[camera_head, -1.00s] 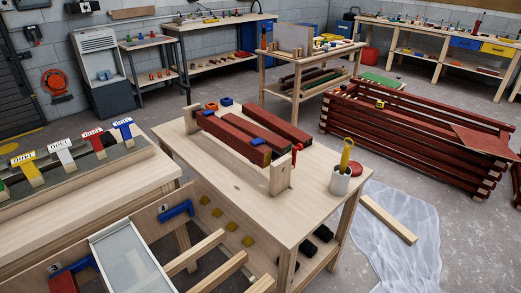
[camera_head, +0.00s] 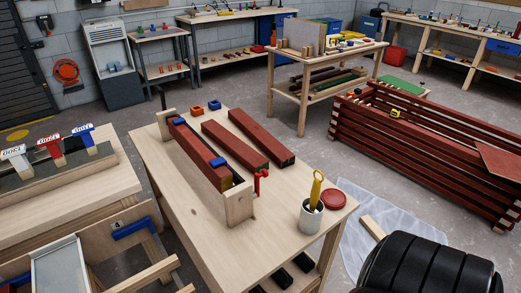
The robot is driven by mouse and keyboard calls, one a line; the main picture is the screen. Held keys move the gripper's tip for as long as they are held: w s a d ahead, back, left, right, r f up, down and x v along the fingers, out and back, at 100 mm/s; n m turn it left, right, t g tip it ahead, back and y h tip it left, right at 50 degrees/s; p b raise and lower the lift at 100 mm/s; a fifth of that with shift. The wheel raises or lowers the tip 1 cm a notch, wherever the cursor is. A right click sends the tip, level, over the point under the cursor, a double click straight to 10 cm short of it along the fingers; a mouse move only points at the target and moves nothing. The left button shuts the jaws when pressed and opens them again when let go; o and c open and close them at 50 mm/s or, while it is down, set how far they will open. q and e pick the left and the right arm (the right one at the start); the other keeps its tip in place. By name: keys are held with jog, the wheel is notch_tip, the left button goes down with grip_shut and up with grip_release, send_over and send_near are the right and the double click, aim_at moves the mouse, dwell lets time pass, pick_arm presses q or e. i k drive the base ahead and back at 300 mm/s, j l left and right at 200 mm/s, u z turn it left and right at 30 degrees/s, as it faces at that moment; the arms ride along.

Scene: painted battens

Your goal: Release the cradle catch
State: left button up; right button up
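A wooden cradle (camera_head: 240,203) with upright end boards stands on the workbench (camera_head: 165,170). A dark red batten (camera_head: 200,146) with a yellow near end lies in it. A blue piece (camera_head: 220,161) sits at the batten near that end, and another blue piece is at the far end. A small red lever-like part (camera_head: 262,181) stands upright beside the near end board; it looks like the catch, but I cannot tell how it is set. Two more red battens (camera_head: 250,136) lie to the right of the cradle. Neither gripper is in view.
A white cup (camera_head: 311,217) with a yellow-handled tool and a red lid (camera_head: 333,199) stand at the bench's right. Orange (camera_head: 196,110) and blue (camera_head: 214,105) blocks lie behind the cradle. A black ribbed part of my arm fills the lower right corner.

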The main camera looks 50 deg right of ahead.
aim_at(264, 174)
jog(key=l, duration=0.55)
jog(key=k+l+u, duration=0.1)
jog(key=l, duration=0.4)
jog(key=k+l, duration=0.15)
jog(key=l, duration=0.9)
jog(key=k+l+u, duration=0.1)
jog(key=l, duration=0.4)
jog(key=k+l, duration=0.1)
jog(key=l, duration=0.3)
jog(key=l+z, duration=0.15)
jog(key=l, duration=0.2)
jog(key=k, duration=0.05)
